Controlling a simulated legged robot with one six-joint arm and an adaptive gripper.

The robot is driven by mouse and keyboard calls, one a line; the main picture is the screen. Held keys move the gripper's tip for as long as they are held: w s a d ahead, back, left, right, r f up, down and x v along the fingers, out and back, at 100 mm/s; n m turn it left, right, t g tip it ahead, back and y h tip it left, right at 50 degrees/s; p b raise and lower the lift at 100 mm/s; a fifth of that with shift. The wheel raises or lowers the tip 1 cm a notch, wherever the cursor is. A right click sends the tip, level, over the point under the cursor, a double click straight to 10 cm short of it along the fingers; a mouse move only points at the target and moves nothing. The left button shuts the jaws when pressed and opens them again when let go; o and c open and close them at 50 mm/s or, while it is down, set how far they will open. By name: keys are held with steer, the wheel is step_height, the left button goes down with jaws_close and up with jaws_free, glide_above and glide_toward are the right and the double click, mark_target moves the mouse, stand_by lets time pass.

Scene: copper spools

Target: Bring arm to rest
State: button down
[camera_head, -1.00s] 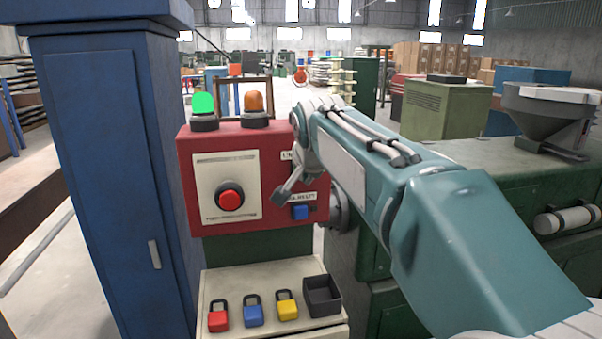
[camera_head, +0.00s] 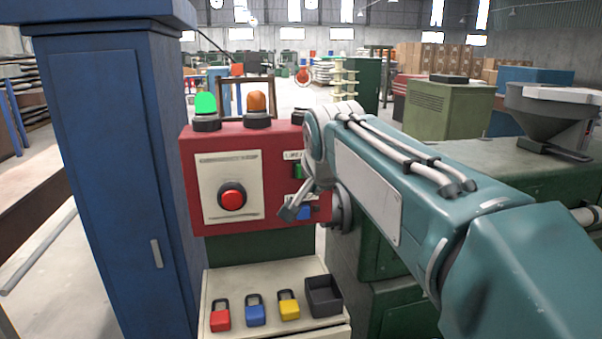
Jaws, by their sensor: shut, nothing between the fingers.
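My gripper (camera_head: 287,214) is at the end of my teal and grey arm, in front of the right side of the red control box (camera_head: 275,160). It looks shut and holds nothing. Its tip covers part of a blue button (camera_head: 304,213); I cannot tell whether it touches it. A green button (camera_head: 298,171) shows just left of my wrist. My arm reaches in from the lower right, partly folded, and hides the area behind it.
The box carries a red button (camera_head: 232,196), a lit green lamp (camera_head: 206,107) and an orange lamp (camera_head: 257,104). Below, a shelf (camera_head: 262,284) holds red, blue and yellow padlocks and a dark bin (camera_head: 323,295). A blue cabinet (camera_head: 105,170) stands left, green machinery (camera_head: 470,160) right.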

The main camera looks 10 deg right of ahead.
steer(key=s+f+n+g, duration=0.1)
steer(key=s+f+n, duration=0.3)
steer(key=s+f, duration=0.5)
steer(key=s+f+n+g+y, duration=0.1)
steer(key=s+f+n, duration=0.3)
steer(key=s+f, duration=0.5)
steer(key=s+g, duration=0.1)
steer(key=s, duration=0.6)
steer(key=shift+s+f+n, duration=0.2)
steer(key=shift+f+n, duration=0.1)
steer(key=shift+a, duration=0.1)
